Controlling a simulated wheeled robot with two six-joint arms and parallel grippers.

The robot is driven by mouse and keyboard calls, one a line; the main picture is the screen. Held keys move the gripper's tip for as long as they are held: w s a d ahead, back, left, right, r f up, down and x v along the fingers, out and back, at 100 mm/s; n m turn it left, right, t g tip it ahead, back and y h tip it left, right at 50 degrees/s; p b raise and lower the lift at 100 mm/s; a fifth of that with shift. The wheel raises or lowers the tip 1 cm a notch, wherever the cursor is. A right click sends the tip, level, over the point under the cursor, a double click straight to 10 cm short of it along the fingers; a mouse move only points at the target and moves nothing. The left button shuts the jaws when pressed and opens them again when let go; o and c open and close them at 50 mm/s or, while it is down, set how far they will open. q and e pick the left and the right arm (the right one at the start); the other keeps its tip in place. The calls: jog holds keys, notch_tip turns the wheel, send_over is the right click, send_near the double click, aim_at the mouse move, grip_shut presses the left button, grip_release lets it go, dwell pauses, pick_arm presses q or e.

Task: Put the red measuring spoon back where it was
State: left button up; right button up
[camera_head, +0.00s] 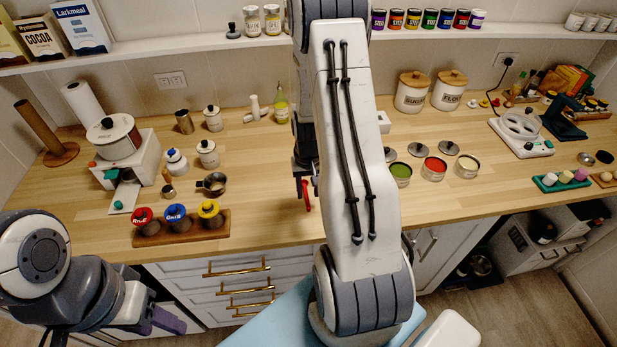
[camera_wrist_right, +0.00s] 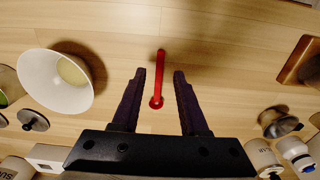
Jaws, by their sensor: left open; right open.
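The red measuring spoon (camera_head: 307,196) shows at the wooden counter, just left of my right arm in the head view. In the right wrist view the red spoon (camera_wrist_right: 158,82) lies between my right gripper's two dark fingers (camera_wrist_right: 160,73), with a gap on each side. My right gripper (camera_head: 303,188) is open and points down over the counter; my arm hides part of it in the head view. I cannot tell how high the fingertips are. My left gripper (camera_head: 168,318) is open at the lower left, below the counter's front edge, away from the spoon.
A white bowl (camera_wrist_right: 42,82) stands beside my right gripper in the wrist view. Open tins (camera_head: 434,168) stand right of my arm. A wooden rack (camera_head: 152,240) with coloured-lid jars and a small pot (camera_head: 213,184) stand to the left. The counter (camera_head: 265,205) near the spoon is bare.

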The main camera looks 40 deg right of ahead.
notch_tip(320, 180, up, 8)
jog(key=b, duration=0.1)
jog(key=shift+f, duration=0.2)
jog(key=s+a+r+n, duration=0.1)
jog(key=a+r+n, duration=0.25)
jog(key=a, duration=0.65)
jog(key=s+a+r+n, duration=0.1)
jog(key=a+r+n, duration=0.25)
jog(key=a, duration=0.55)
jog(key=s+a+r+n, duration=0.2)
jog(key=s+a+n, duration=0.1)
jog(key=s+a, duration=0.3)
jog(key=s+a+r+n+y, duration=0.1)
jog(key=s+a+r+n, duration=0.1)
jog(key=s+a, duration=0.4)
jog(key=s+n, duration=0.1)
jog(key=s, duration=0.3)
jog(key=shift+a+n, duration=0.3)
jog(key=shift+a, duration=0.05)
notch_tip(320, 180, down, 3)
jog(key=b, duration=0.3)
jog(key=shift+w, duration=0.1)
